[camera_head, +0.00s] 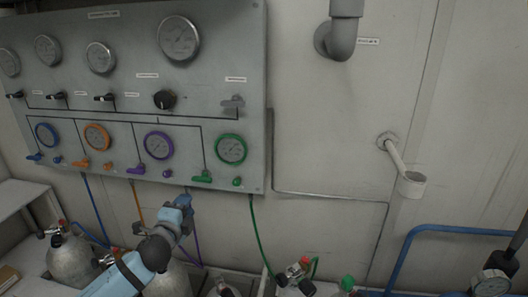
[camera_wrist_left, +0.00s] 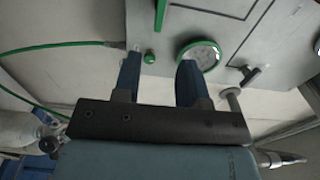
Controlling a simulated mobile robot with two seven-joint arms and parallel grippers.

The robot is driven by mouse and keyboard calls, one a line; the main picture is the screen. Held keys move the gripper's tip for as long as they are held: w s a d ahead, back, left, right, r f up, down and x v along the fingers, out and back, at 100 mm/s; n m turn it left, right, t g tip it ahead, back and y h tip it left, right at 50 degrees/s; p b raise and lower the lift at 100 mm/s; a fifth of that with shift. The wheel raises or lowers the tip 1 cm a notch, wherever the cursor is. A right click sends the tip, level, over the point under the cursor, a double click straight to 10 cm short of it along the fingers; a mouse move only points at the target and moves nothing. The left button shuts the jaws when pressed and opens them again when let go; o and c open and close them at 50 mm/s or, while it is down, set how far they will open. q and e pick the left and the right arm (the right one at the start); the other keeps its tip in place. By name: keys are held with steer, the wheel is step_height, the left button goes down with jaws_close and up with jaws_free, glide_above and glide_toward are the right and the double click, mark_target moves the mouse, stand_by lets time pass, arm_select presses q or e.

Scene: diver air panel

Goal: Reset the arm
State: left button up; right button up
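My left arm (camera_head: 150,258) comes up from the bottom of the head view. Its gripper (camera_head: 184,203) is just below the lower edge of the grey air panel (camera_head: 215,75), in front of the hoses. In the left wrist view the two dark blue fingers (camera_wrist_left: 160,78) stand apart with nothing held between them. Beyond them are the panel's green-ringed gauge (camera_wrist_left: 200,55), a green knob (camera_wrist_left: 150,58) and a green lever (camera_wrist_left: 160,14). I cannot see the fingers touching anything. My right gripper is in neither view.
The panel carries gauges and coloured levers, including the green lever (camera_head: 202,178) and purple lever (camera_head: 136,170). Gas cylinders (camera_head: 74,262) stand below at left. A wall pipe (camera_head: 341,38), a bracket (camera_head: 411,185) and a blue rail (camera_head: 455,229) are at right. The middle wall is bare.

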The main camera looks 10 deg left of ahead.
arm_select(q)
steer(key=s+d+f+n+g+h+p, duration=0.3)
steer(key=s+d+f+n, duration=0.4)
steer(key=s+f, duration=0.55)
steer(key=s+d+f+n+g+p, duration=0.1)
steer(key=s+d+f+n, duration=0.1)
steer(key=s, duration=0.4)
steer(key=s+d+f+n+g+p, duration=0.1)
steer(key=s+d+f+n, duration=0.2)
steer(key=s, duration=0.3)
steer(key=s+d+f+n+g+h+p, duration=0.1)
steer(key=s+d+f+n+g, duration=0.1)
steer(key=s, duration=0.4)
steer(key=shift+d+f+n, duration=0.3)
steer(key=shift+d+f, duration=0.55)
steer(key=shift+d, duration=0.1)
